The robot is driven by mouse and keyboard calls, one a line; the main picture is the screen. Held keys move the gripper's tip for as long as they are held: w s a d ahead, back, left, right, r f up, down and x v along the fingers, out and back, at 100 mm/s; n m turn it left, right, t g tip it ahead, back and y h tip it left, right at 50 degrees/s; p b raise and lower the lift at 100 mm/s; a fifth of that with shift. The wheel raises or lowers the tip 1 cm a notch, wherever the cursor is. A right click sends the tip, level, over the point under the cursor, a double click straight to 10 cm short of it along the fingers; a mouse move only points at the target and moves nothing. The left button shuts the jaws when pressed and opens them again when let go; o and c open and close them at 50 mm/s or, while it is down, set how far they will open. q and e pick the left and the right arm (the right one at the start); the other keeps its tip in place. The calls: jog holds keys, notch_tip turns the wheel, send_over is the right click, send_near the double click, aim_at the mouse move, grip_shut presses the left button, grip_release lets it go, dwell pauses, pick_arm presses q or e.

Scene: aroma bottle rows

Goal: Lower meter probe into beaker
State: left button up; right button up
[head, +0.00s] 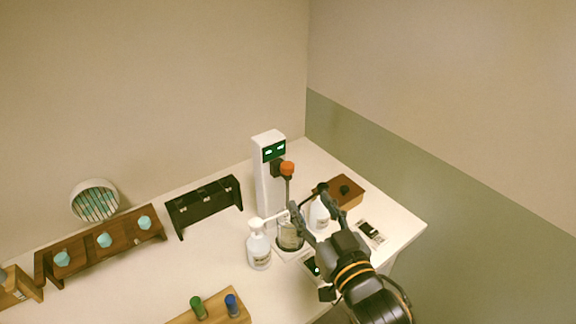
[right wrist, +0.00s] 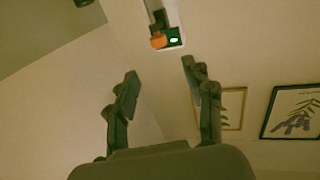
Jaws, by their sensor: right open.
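The meter is a tall white column (head: 266,190) with a green display (head: 273,151) near its top. Its probe has an orange cap (head: 287,168) and a thin dark shaft going down toward the glass beaker (head: 290,241); whether the tip is inside the beaker I cannot tell. My right gripper (head: 308,198) is open, its fingers spread near the beaker and just right of the shaft, partly covering this area. In the right wrist view, the orange cap (right wrist: 158,41) shows beyond the open, empty fingers (right wrist: 160,78). My left gripper is not in view.
White bottles stand left (head: 259,252) and right (head: 319,214) of the beaker. A brown box (head: 350,198) and a small dark-and-white item (head: 371,232) lie at right. A black rack (head: 205,206) and a wooden rack (head: 130,238) stand left.

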aim_at(290, 170)
jog(key=p+x, duration=0.3)
jog(key=x, duration=0.9)
jog(key=shift+w+a+p, duration=0.1)
jog(key=shift+w+p, duration=0.2)
jog(key=shift+w+a, duration=0.15)
jog(key=shift+w, duration=0.35)
jog(key=shift+f, duration=0.1)
grip_shut()
